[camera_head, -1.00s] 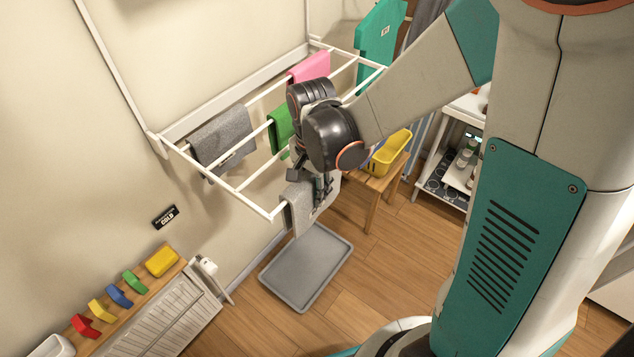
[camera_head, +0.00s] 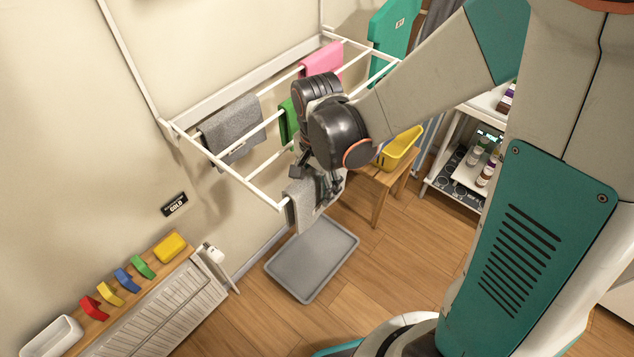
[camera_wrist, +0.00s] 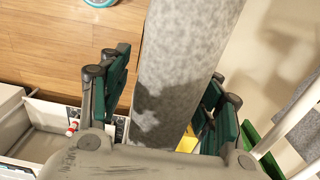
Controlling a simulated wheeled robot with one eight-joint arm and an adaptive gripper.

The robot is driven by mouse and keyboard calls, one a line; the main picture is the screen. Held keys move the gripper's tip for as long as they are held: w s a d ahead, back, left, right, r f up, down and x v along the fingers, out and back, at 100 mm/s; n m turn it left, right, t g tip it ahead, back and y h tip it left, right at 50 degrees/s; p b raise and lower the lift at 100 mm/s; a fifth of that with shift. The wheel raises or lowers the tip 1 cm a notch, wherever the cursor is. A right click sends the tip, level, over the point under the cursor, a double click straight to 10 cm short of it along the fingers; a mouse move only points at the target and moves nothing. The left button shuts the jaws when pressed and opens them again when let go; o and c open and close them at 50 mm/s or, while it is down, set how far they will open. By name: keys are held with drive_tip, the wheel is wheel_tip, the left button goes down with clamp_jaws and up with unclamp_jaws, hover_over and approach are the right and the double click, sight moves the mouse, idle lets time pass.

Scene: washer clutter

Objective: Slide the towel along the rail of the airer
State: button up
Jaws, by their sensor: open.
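The white airer (camera_head: 232,172) juts out from the wall. A light grey towel (camera_head: 301,205) hangs over its front rail, near the rail's left end. My gripper (camera_head: 317,184) is at this towel, with its fingers spread. In the wrist view the towel (camera_wrist: 185,60) runs between the two open green-padded fingers of my gripper (camera_wrist: 166,98), with gaps on both sides. My wrist hides part of the front rail and the towel's upper right side.
A dark grey towel (camera_head: 232,128), a green cloth (camera_head: 287,122) and a pink cloth (camera_head: 322,60) hang on the airer. A grey tray (camera_head: 312,258) lies on the floor below. A wooden stool with a yellow basket (camera_head: 400,148) stands behind my wrist.

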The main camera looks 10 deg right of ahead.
wheel_tip(320, 180, up, 12)
drive_tip(key=shift+s+f, duration=0.1)
drive_tip(key=shift+s, duration=0.05)
drive_tip(key=s+d+f+n+t+b, duration=0.5)
drive_tip(key=s+d+n+t+b, duration=0.2)
drive_tip(key=n+b, duration=0.3)
drive_tip(key=shift+s+d+f+n, duration=0.2)
drive_tip(key=shift+s+d+n, duration=0.3)
drive_tip(key=shift+s, duration=0.4)
